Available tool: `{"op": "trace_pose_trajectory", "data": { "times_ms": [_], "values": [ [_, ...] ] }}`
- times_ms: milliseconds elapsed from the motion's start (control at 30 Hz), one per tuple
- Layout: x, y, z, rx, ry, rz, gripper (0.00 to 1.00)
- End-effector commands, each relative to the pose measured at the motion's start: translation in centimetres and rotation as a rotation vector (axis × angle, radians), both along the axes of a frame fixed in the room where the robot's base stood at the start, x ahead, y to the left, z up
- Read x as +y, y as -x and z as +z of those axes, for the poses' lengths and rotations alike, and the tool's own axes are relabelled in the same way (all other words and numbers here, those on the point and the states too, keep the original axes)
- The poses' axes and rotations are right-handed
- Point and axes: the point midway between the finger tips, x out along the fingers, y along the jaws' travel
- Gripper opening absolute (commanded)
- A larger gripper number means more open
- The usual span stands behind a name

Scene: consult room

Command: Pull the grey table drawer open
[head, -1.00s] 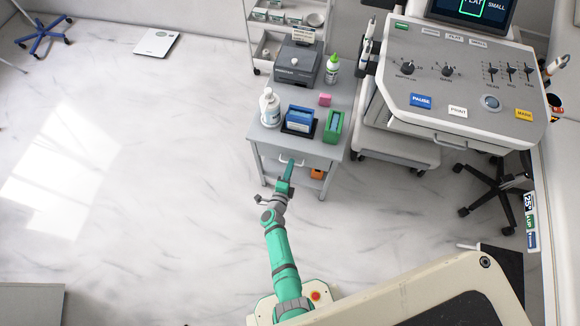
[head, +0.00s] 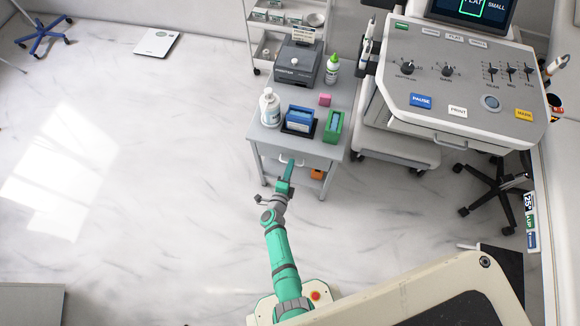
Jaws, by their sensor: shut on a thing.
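The grey table (head: 343,112) stands at the upper middle of the head view. Its drawer (head: 270,155) is in the front face and looks closed, its front about flush with the table. A pale bar handle (head: 305,162) runs across the drawer front. My gripper (head: 290,164) is at the middle of this handle and shut on it. The fingertips are small in this view, and my green gripper body hides part of the handle.
On the table stand a white pump bottle (head: 270,108), a blue box (head: 299,119), a green holder (head: 333,127), a pink block (head: 325,99) and a grey device (head: 298,64). An ultrasound console (head: 455,80) is close on the right.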

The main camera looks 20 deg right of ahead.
Motion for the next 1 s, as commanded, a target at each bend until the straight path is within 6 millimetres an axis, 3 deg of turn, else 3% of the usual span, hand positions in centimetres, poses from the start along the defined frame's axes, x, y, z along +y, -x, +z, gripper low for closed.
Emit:
{"op": "trace_pose_trajectory", "data": {
  "times_ms": [267, 467, 667, 1000],
  "values": [
    [0.1, 0.1, 0.0, 0.001, -0.001, 0.001, 0.0],
    [1.2, 1.5, -0.1, 0.002, -0.002, 0.005, 0.0],
    [3.2, 4.9, -0.2, 0.003, -0.002, 0.001, 0.0],
    [8.5, 12.7, -0.2, 0.005, -0.004, 0.001, 0.0]
  ]
}}
